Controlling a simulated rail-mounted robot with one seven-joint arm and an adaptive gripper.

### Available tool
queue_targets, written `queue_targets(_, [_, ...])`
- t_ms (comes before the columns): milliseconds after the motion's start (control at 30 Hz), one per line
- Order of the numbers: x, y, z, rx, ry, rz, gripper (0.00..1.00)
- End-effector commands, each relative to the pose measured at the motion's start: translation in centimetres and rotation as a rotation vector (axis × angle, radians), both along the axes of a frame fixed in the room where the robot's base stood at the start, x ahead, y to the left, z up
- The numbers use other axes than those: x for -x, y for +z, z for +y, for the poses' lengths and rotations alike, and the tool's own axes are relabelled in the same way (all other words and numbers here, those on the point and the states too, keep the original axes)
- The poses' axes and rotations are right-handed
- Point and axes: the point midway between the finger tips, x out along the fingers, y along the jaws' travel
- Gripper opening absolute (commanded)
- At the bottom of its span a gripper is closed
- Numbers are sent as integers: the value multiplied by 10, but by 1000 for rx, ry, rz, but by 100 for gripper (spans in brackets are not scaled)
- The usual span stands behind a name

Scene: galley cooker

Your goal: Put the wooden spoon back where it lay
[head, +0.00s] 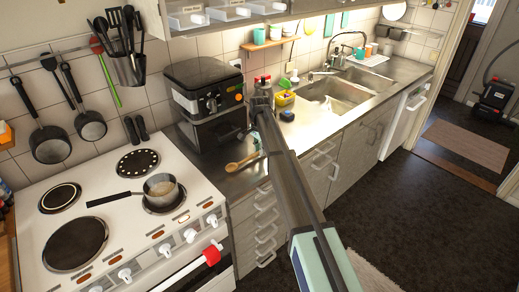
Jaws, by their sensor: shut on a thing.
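The wooden spoon (233,166) shows in the head view on or just above the steel counter (208,168), right of the cooker. Its bowl points left toward the cooker, and its handle runs right, behind my forearm. My gripper (256,146) is at the handle side, largely hidden by my own arm. It is shut on the spoon's handle; the contact itself is not clearly visible. I cannot tell whether the spoon touches the counter.
A saucepan (160,188) stands on the cooker (120,240), its handle pointing left. A black air fryer (205,95) stands behind the spoon. A yellow tub (285,98) and a sink (328,92) are farther right. The counter's front edge is close to the spoon.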

Motion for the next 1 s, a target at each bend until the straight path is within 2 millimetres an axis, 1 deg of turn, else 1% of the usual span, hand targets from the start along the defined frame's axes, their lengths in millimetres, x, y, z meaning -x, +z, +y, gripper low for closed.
queue_targets(267, [0, -1, 0, 0, 0, 0, 0])
queue_targets(933, [0, -13, 0, 1, 0, 1, 0])
queue_targets(967, [0, -13, 0, 1, 0, 1, 26])
queue_targets(1000, [0, -13, 0, 0, 0, 0, 41])
